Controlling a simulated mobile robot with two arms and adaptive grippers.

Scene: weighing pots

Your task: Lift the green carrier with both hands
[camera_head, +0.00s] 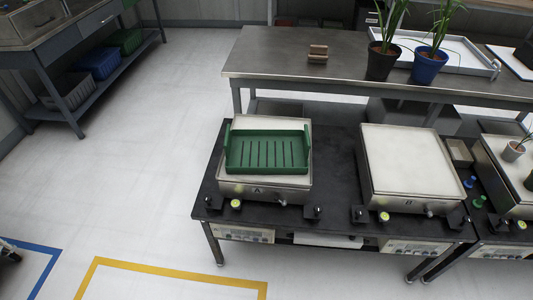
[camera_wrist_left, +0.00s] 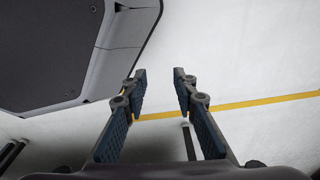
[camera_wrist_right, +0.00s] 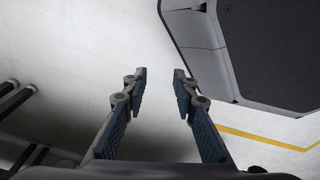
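The green carrier (camera_head: 267,168) is a shallow slotted tray with a raised upright at its left and right ends. It sits level and empty on the left scale, marked A (camera_head: 262,188). My left gripper (camera_wrist_left: 160,75) is open and empty in the left wrist view, over the floor beside my base. My right gripper (camera_wrist_right: 160,75) is open and empty in the right wrist view, also over the floor beside my base. Neither gripper shows in the head view, and both are away from the carrier.
Scale B (camera_head: 412,160) stands empty to the right on the same black table (camera_head: 337,190). Behind is a steel bench (camera_head: 270,62) with a small brown block (camera_head: 318,54), a black pot (camera_head: 381,62) and a blue pot (camera_head: 428,65).

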